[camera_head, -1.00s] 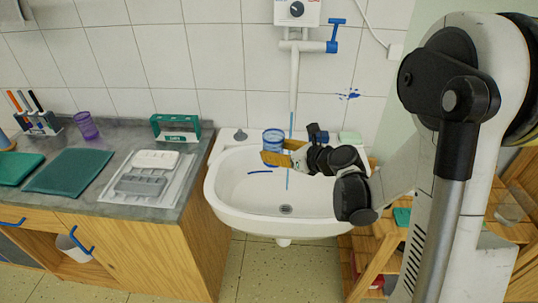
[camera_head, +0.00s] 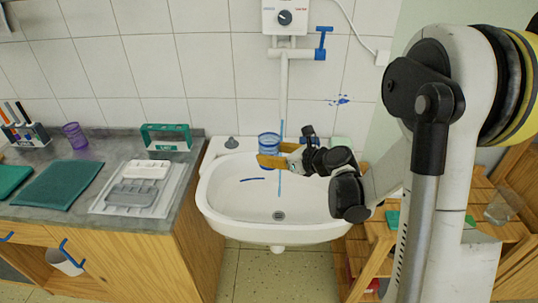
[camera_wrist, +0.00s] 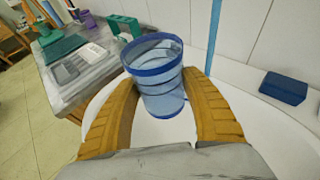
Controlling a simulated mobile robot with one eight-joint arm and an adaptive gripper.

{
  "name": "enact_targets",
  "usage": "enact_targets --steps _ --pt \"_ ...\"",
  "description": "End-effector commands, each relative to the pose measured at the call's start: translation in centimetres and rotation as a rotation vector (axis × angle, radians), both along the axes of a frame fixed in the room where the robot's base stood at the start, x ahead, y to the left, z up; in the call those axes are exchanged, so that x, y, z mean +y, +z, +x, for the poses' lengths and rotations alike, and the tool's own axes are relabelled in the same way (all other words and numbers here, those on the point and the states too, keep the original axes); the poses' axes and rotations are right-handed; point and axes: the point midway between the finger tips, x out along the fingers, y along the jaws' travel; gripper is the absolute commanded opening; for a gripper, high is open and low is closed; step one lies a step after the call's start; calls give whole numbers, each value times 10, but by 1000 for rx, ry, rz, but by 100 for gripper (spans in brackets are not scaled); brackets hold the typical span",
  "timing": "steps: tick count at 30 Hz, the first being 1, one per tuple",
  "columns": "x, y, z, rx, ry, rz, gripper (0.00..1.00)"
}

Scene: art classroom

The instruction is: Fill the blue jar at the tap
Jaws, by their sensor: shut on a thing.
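The blue jar (camera_head: 268,142) is clear with blue bands and stands upright above the sink. My gripper (camera_head: 275,160) has its yellow fingers shut around it, also seen in the wrist view (camera_wrist: 160,105). The jar's open mouth faces up in the wrist view (camera_wrist: 152,50). The tap (camera_head: 283,75) is on the wall, with a blue lever (camera_head: 321,43) at its right. A thin blue stream (camera_head: 281,180) runs down from its spout into the sink. The stream passes just right of the jar in both views, seemingly outside its rim. I cannot tell whether the jar holds water.
The white sink (camera_head: 225,200) has a blue mark inside its bowl. A blue block (camera_wrist: 284,88) lies on its rim. The counter (camera_head: 100,225) at left carries a purple cup (camera_head: 75,136), a green rack (camera_head: 166,138) and a tray. A wooden shelf (camera_head: 385,232) stands at right.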

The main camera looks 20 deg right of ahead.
Motion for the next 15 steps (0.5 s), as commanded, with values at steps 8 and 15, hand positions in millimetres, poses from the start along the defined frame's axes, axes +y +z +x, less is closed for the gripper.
enact_targets --steps 8,15 --pt "-17 0 14 0 -1 0 25" --pt "-31 0 27 0 -2 -1 25"
